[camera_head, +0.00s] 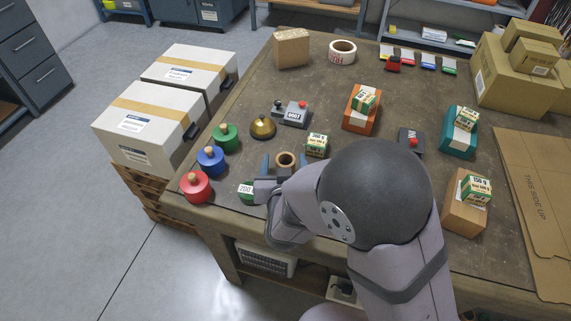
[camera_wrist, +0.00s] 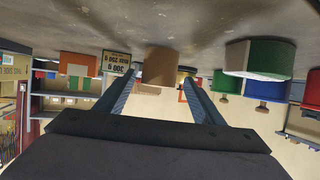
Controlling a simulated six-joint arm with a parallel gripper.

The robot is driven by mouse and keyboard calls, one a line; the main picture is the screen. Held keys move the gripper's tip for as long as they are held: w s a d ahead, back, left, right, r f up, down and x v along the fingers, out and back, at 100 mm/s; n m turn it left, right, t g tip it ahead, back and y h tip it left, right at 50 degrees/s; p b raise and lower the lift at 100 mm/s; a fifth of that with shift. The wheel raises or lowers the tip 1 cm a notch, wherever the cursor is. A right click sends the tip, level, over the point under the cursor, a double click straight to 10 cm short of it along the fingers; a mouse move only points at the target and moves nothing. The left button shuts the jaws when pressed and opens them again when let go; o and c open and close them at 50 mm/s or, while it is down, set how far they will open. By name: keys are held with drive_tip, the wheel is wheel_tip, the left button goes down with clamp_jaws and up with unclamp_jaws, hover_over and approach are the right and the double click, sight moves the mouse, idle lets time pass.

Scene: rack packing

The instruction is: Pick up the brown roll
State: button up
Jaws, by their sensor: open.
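The brown roll (camera_head: 286,158) stands on the table just beyond my wrist, with a dark hole in its top. In the wrist view the brown roll (camera_wrist: 160,66) appears upside down, centred between the fingertips. My gripper (camera_wrist: 161,78) is open, with one blue finger on each side of the roll and a gap showing on both sides. In the head view the fingers of my gripper (camera_head: 285,166) flank the roll, and my arm hides part of the area in front. I cannot tell how far the fingers reach along its sides.
A small green-and-white box (camera_head: 317,145) stands close right of the roll. A green weight marked 200 (camera_head: 246,192) is close left, partly hidden. A brass dome (camera_head: 262,126) and a grey device (camera_head: 293,113) lie behind.

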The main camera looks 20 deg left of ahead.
sight(285, 153)
drive_tip(key=shift+x, duration=2.6)
drive_tip(key=shift+d, duration=0.15)
drive_tip(key=c, duration=1.1)
